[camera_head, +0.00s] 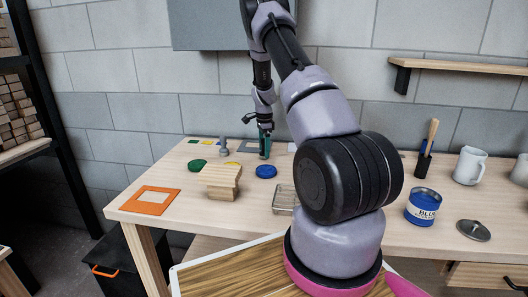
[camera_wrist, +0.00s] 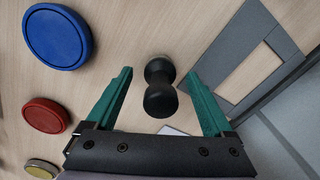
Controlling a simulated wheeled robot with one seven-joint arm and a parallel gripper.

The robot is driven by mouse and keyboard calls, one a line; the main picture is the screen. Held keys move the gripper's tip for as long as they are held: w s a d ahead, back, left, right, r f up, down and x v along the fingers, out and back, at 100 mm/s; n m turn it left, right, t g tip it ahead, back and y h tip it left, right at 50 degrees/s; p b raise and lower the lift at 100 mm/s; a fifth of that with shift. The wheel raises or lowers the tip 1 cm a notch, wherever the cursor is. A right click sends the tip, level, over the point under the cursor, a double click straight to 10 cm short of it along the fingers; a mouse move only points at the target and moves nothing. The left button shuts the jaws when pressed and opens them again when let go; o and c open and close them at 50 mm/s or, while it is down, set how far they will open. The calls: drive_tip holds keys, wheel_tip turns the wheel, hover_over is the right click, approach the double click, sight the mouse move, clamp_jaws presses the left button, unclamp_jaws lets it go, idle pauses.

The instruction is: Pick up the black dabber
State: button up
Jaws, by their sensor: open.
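The black dabber (camera_wrist: 160,88) is a short knob with a narrow waist and two rounded ends. In the wrist view it lies in the gap between the two teal fingers of my gripper (camera_wrist: 159,73), with space on both sides. The fingers are open, and I see no contact. In the head view my gripper (camera_head: 264,150) is low over the back of the table, pointing down. I cannot make out the black dabber in the head view.
A blue disc (camera_wrist: 58,38), a red disc (camera_wrist: 45,115) and a grey frame (camera_wrist: 245,60) lie nearby.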

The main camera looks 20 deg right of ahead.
clamp_jaws()
